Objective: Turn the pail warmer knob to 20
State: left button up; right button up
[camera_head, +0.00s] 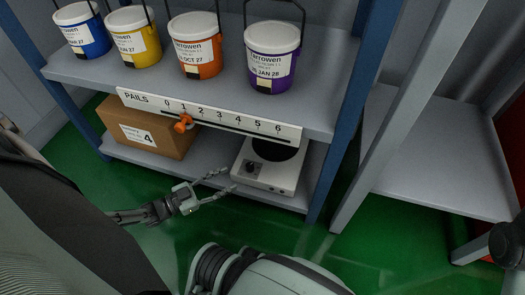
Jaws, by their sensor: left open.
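The pail warmer (283,173) is a white unit with a dark round plate on top, on the lower shelf below the purple pail. Its black knob (250,167) is on the front panel, at the left. The markings around the knob are too small to read. My left gripper (230,181) is open and empty, in front of the lower shelf, with its fingers pointing right toward the warmer's front. In the picture its fingertips are just left of and below the knob; I cannot tell the depth gap. My right gripper is not clearly visible.
Blue, yellow, orange and purple pails (272,55) stand on the upper shelf (325,95). A PAILS scale strip (215,117) with an orange slider (183,123) hangs on its edge. A cardboard box (150,125) sits left of the warmer. An empty grey shelf (430,170) is at right.

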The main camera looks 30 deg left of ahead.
aim_at(246, 168)
pick_arm(q)
jog(key=shift+n, duration=0.7)
jog(key=x, duration=0.8)
jog(key=shift+w+a+b, duration=0.2)
jog(key=shift+w+b, duration=0.05)
jog(key=shift+b, duration=0.05)
jog(key=shift+r, duration=0.1)
grip_shut()
